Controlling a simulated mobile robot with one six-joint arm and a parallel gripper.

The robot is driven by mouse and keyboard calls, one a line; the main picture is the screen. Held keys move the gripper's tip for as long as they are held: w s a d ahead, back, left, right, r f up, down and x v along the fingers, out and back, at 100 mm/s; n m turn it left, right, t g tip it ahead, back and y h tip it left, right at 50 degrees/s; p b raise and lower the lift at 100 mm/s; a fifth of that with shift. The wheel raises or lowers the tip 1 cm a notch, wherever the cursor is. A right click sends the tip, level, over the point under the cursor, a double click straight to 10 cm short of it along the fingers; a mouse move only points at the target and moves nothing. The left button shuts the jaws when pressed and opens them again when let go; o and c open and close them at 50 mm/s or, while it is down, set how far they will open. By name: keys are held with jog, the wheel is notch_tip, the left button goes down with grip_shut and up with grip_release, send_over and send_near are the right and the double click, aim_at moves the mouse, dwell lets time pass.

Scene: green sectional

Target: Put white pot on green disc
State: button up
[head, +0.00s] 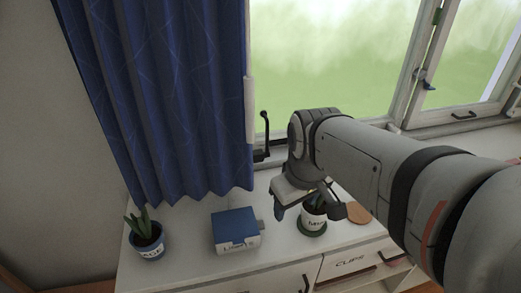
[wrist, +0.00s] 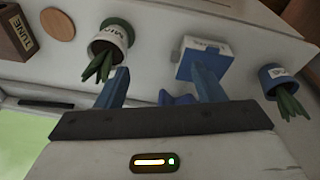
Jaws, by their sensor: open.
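The white pot (head: 313,224) with dark lettering and a green plant stands upright on the green disc (head: 313,234) on the white cabinet top. In the wrist view the white pot (wrist: 106,39) also sits against the green disc (wrist: 119,24), with its leaves pointing toward my gripper. My gripper (head: 309,211) is open and empty above the cabinet. In the wrist view my gripper (wrist: 160,72) has the pot beyond and left of the gap between its fingers, near the left fingertip. No contact with the pot is visible. Part of the plant is hidden by my gripper in the head view.
A blue-and-white box (head: 236,230) stands left of the pot, and a blue pot (head: 147,241) with a plant is farther left. A round wooden disc (head: 358,214) lies to the right. A brown box (wrist: 14,36) shows in the wrist view. The curtain (head: 165,90) and window are behind.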

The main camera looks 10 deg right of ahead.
jog(key=s+m, duration=0.1)
jog(key=s+a+f+m, duration=0.1)
jog(key=m, duration=0.1)
jog(key=shift+s+a+f+t, duration=0.1)
jog(key=shift+s+t, duration=0.05)
jog(key=shift+t, duration=0.15)
dwell(0.4)
